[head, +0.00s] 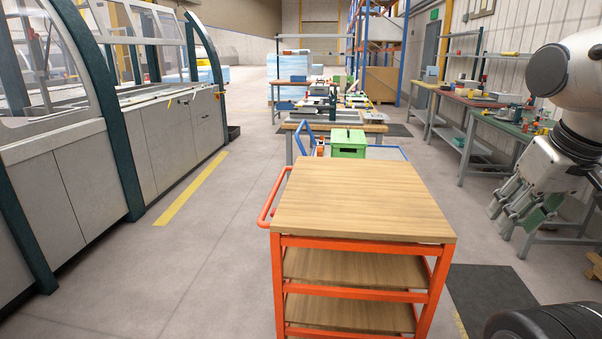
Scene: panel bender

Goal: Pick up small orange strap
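I cannot make out a small orange strap for certain. A small orange item (320,146) shows beside the green box on the blue cart, but it is too small to identify. Small orange and yellow items (543,128) also lie on the right-hand green bench, too small to tell apart. My gripper (522,212) hangs at the right edge, pointing down, well to the right of the near cart. Its fingers look spread with green pads showing, and I see nothing between them.
An orange cart (360,200) with a bare wooden top stands directly ahead. Behind it are a blue cart (395,153) with a green box (348,143) and cluttered benches. A large grey machine (165,135) lines the left. The floor between machine and cart is clear.

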